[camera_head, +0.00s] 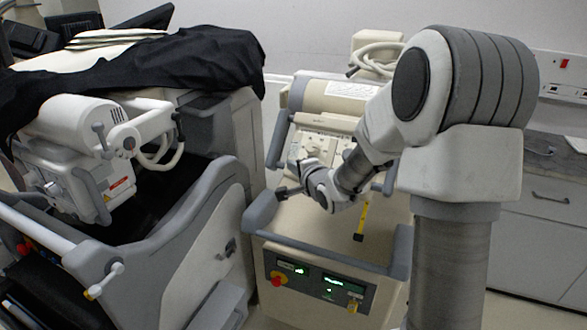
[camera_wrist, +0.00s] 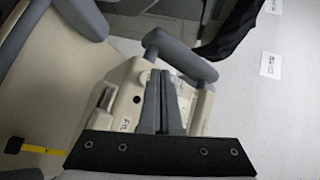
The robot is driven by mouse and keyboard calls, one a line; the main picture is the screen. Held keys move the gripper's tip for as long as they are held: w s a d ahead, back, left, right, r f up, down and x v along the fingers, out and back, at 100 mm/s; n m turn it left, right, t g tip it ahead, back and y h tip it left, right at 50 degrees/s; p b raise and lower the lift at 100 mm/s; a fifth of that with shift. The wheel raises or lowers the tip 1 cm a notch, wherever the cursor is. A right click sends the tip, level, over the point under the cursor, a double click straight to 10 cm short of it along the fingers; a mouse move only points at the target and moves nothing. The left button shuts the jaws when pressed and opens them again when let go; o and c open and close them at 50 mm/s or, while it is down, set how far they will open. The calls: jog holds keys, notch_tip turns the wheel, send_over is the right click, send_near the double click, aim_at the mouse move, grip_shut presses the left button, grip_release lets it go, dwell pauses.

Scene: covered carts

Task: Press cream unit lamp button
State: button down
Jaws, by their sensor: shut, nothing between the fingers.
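The cream unit (camera_head: 300,228) is the cart in the middle of the head view, with a cream head (camera_head: 325,98) and a grey handle (camera_head: 278,140) at its left. My gripper (camera_head: 282,192) is low at the left side of this head. In the wrist view my gripper (camera_wrist: 160,73) has its two grey fingers together, empty, over a cream housing (camera_wrist: 118,100) with dark lettering and a slot. A grey handle bar (camera_wrist: 182,55) lies just beyond the fingertips. I cannot tell whether they touch anything. I cannot make out the lamp button; the fingers cover part of the housing.
A grey-white cart (camera_head: 205,225) with a black cover (camera_head: 190,62) and its own white head (camera_head: 75,120) stands close at the left. The cream cart has a front panel with a red knob (camera_head: 278,279). A yellow tape (camera_head: 361,222) hangs near my arm. Drawers stand at right.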

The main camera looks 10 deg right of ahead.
jog(key=shift+w+d+f, duration=0.1)
jog(key=shift+f, duration=0.05)
jog(key=shift+w+d+f, duration=0.1)
jog(key=shift+w+f, duration=0.05)
jog(key=shift+w+d+f, duration=0.2)
jog(key=shift+w+f, duration=0.05)
jog(key=shift+f, duration=0.05)
dwell(0.9)
jog(key=shift+r, duration=0.1)
jog(key=shift+s+a+r, duration=0.35)
jog(key=shift+s+r, duration=0.15)
jog(key=shift+r, duration=0.1)
jog(key=s+a+r+p, duration=0.2)
jog(key=s+r, duration=0.1)
jog(key=shift+a, duration=0.15)
dwell(0.5)
dwell(0.4)
